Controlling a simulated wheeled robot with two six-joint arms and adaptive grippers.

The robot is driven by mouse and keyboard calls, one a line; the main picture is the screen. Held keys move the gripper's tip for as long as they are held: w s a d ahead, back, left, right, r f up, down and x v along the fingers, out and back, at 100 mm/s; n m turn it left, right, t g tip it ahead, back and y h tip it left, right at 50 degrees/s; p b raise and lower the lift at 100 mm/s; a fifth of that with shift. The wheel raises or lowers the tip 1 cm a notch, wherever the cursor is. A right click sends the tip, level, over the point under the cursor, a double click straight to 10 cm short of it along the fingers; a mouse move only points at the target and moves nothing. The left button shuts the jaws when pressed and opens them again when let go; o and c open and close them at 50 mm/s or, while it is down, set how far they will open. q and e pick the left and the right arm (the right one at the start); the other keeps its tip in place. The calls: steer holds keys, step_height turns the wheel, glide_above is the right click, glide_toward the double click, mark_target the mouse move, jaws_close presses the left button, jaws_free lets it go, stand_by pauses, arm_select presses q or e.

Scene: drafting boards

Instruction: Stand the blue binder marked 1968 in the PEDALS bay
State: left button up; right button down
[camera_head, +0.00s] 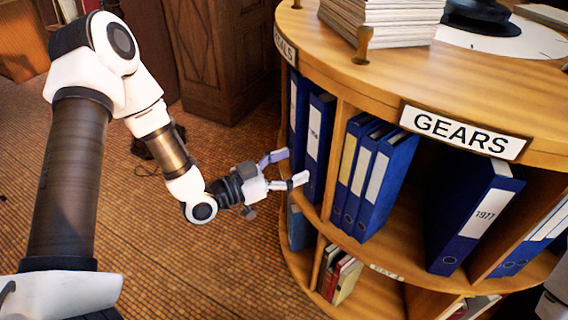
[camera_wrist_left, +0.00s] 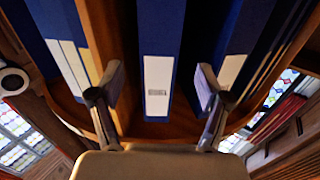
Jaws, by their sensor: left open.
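My left gripper (camera_head: 293,167) is open in front of the bay at the left, whose sign (camera_head: 284,47) shows only the ending "ALS". A blue binder (camera_head: 321,130) with a white spine label stands upright there. Its small digits are too blurred to read surely, so I cannot tell if it is 1968. In the left wrist view, a blue binder (camera_wrist_left: 160,35) is centred between the open fingers (camera_wrist_left: 160,78). I see nothing gripped. Another blue binder (camera_head: 299,95) stands to its left. My right gripper is not in view.
The round wooden shelf (camera_head: 480,80) has a GEARS sign (camera_head: 466,131). The GEARS bay holds several blue binders, one marked 1977 (camera_head: 470,215), with a gap in the middle. Stacked papers (camera_head: 385,22) lie on top. Upright dividers (camera_head: 338,150) separate the bays. The tiled floor at left is open.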

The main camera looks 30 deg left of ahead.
arm_select(q)
steer(key=s+f+n+g+y, duration=0.25)
steer(key=s+f+g, duration=0.35)
steer(key=f, duration=0.5)
steer(key=s+f+n+g+y, duration=0.2)
steer(key=s+f+g+y, duration=0.15)
steer(key=s+f, duration=0.6)
steer(key=s+a+f+n+g+y, duration=0.1)
steer(key=s+f+g+y, duration=0.3)
steer(key=s+f, duration=0.4)
steer(key=s+n+g, duration=0.1)
steer(key=s, duration=0.2)
steer(key=shift+s+a+f+n, duration=0.35)
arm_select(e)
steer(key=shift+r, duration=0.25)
arm_select(q)
steer(key=shift+g, duration=0.25)
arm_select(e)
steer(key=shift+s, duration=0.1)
